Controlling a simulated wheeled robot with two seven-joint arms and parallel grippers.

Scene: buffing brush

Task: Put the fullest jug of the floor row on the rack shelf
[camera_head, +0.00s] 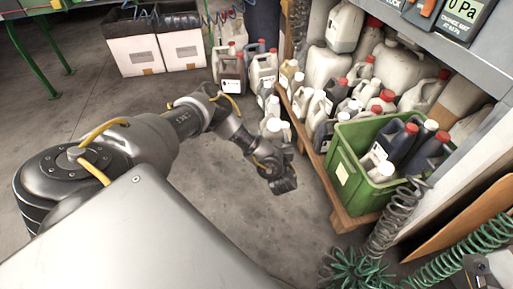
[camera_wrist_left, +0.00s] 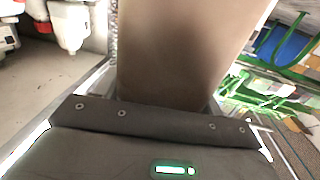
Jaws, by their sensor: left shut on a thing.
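My left gripper (camera_head: 282,184) is above the bare floor, left of the green crate. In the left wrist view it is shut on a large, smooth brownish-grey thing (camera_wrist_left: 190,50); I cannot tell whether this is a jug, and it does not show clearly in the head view.
Many pale jugs with red caps (camera_head: 410,95) crowd the wooden pallet (camera_head: 305,125). A green crate (camera_head: 352,190) holds several dark jugs. Coiled hoses (camera_head: 395,225) hang at the lower right. Two white boxes (camera_head: 155,50) stand at the back. The middle floor is clear.

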